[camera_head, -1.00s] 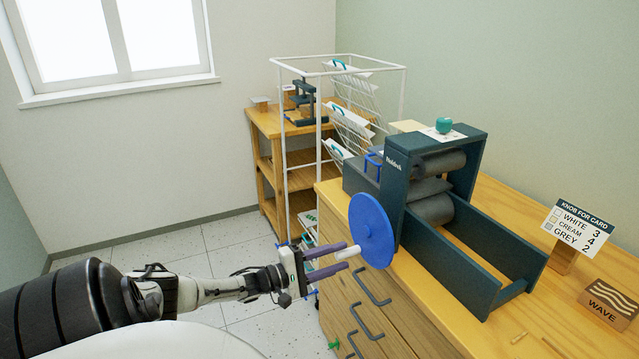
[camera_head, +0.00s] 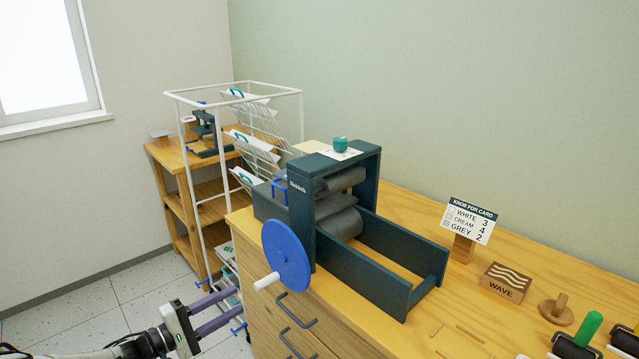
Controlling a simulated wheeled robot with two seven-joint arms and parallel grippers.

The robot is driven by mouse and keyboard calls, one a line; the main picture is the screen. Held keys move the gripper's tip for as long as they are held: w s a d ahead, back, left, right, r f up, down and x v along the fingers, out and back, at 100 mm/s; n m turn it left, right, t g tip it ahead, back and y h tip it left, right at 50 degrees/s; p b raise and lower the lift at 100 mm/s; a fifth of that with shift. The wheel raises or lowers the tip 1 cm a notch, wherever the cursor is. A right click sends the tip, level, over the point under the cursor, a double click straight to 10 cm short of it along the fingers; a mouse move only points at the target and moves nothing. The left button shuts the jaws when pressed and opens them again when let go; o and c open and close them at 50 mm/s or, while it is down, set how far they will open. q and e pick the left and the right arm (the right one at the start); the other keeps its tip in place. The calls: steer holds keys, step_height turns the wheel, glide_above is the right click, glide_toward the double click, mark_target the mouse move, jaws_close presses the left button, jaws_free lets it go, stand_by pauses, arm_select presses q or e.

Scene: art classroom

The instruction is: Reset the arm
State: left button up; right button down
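My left gripper (camera_head: 231,309) is at the lower left in the head view. Its two purple fingers are spread apart with nothing between them. It points toward the blue crank wheel (camera_head: 288,255) on the side of the dark roller press (camera_head: 345,235). The wheel's white handle (camera_head: 266,281) sticks out to the right of the fingertips, apart from them. The press stands on the wooden cabinet (camera_head: 450,305). My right gripper is not in view.
A white wire rack (camera_head: 189,200) with hanging sheets stands in front of a wooden shelf (camera_head: 171,195). A knob sign (camera_head: 470,219), a WAVE block (camera_head: 505,282) and a green-handled roller (camera_head: 587,328) are on the cabinet. Drawer handles (camera_head: 296,309) project at its front. Bare floor (camera_head: 90,297) lies at left.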

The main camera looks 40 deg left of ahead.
arm_select(q)
steer(key=s+d+f+m+g, duration=0.2)
steer(key=d+f+m, duration=0.2)
steer(key=d+f, duration=0.55)
steer(key=s+d+f+m+g, duration=0.3)
steer(key=d+f+m, duration=0.15)
steer(key=d, duration=0.95)
steer(key=s+d+m+g, duration=0.2)
steer(key=s+d+m, duration=0.2)
steer(key=d+m, duration=0.2)
steer(key=s+d+r+m+g, duration=0.1)
steer(key=s+d+m, duration=0.3)
steer(key=d, duration=0.6)
steer(key=shift+m+g, duration=0.6)
steer(key=shift+m, duration=0.65)
steer(key=shift+d+r, duration=0.1)
